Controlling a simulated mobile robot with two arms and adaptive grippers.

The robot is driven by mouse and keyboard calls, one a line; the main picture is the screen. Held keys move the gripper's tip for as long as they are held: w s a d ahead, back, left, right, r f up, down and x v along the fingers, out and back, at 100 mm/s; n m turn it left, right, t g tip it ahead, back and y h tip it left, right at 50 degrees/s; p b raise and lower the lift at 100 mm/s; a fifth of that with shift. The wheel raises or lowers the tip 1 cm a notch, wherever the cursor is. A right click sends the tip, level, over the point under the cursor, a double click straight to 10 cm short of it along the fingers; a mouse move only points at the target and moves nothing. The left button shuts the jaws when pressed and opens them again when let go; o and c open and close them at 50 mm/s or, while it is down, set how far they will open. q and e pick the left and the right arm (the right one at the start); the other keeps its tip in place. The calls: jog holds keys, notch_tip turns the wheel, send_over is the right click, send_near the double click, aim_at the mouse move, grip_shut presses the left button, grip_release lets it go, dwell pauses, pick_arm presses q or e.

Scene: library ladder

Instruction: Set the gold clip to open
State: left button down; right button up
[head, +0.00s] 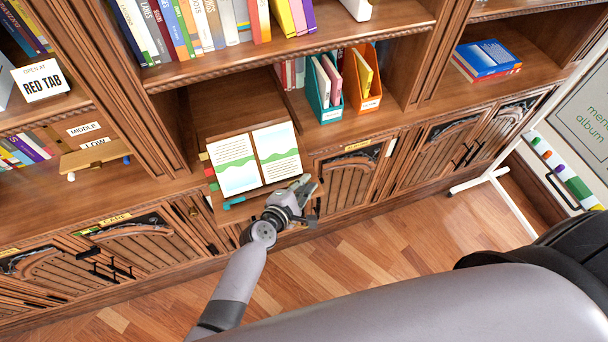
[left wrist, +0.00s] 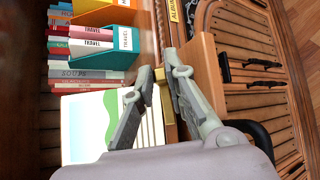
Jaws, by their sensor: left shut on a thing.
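The gold clip (left wrist: 166,106) shows in the left wrist view at the edge of the open book's stand, between my fingers. My left gripper (left wrist: 161,72) is shut on it, one finger on each side. In the head view my left gripper (head: 306,186) is at the lower right corner of the open book (head: 238,170) and hides the clip. The book shows pages with green pictures and text, and coloured tabs (head: 209,172) stick out at its left edge. My right gripper is not in view.
A sign (head: 42,80) reads "OPEN AT RED TAB". A teal pen (head: 233,202) lies in front of the book. Teal (head: 324,90) and orange (head: 362,80) file holders stand behind it. Cabinet doors lie below; a whiteboard stand (head: 505,178) is at the right.

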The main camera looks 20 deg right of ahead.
pick_arm(q)
jog(key=shift+m+g+p, duration=0.3)
jog(key=shift+m+p, duration=0.1)
jog(key=shift+p, duration=0.05)
jog(key=shift+s+f, duration=0.1)
jog(key=c, duration=1.6)
grip_release()
